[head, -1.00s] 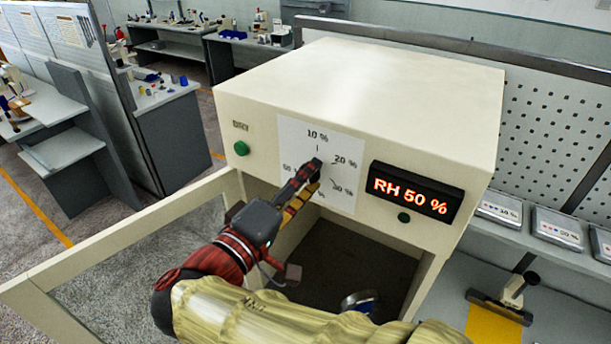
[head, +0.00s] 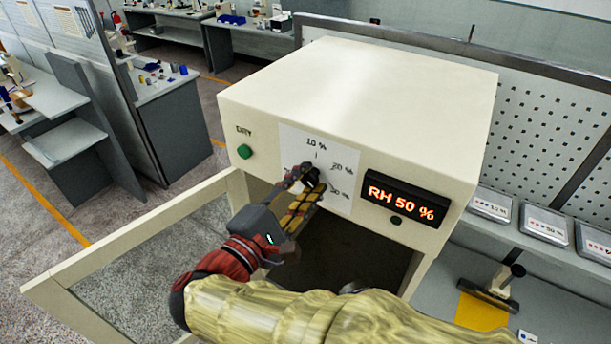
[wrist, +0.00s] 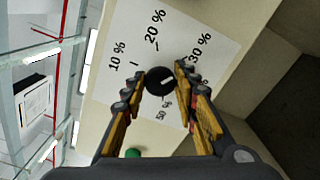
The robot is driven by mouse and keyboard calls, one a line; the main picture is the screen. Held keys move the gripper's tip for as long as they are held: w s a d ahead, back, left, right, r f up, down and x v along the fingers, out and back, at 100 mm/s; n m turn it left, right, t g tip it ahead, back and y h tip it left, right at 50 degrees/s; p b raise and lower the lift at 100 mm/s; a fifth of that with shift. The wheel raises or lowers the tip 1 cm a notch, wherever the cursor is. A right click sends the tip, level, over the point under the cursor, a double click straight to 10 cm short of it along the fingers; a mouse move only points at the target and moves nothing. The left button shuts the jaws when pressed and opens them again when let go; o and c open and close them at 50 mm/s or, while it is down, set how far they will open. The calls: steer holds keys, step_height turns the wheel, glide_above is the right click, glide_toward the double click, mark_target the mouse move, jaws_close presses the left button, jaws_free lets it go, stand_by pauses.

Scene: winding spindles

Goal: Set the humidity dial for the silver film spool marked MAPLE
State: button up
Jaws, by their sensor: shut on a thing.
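The humidity dial is a black knob with a short white mark (wrist: 158,82) on a white scale plate (head: 290,142) on a cream cabinet (head: 370,90). In the head view, my gripper (head: 311,180) covers most of the knob. In the wrist view, my gripper (wrist: 160,80) has a finger on each side of the knob and is shut on it. The 10 %, 20 %, 30 % and 50 % labels show in the wrist view. The red display (head: 401,199) reads RH 50 %. A small part of something shows inside the cabinet behind my arm; I cannot identify it. No MAPLE marking is readable.
A green button (head: 244,151) marked DRY sits left of the scale. The cabinet's framed door (head: 130,245) stands open at the left.

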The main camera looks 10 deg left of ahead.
steer(key=shift+n, duration=0.4)
steer(key=o, duration=1)
steer(key=shift+a, duration=0.1)
steer(key=shift+o, duration=0.8)
steer(key=shift+s, duration=0.1)
steer(key=v, duration=1.1)
steer(key=shift+s+a, duration=0.2)
steer(key=shift+s, duration=0.15)
steer(key=shift+f, duration=0.1)
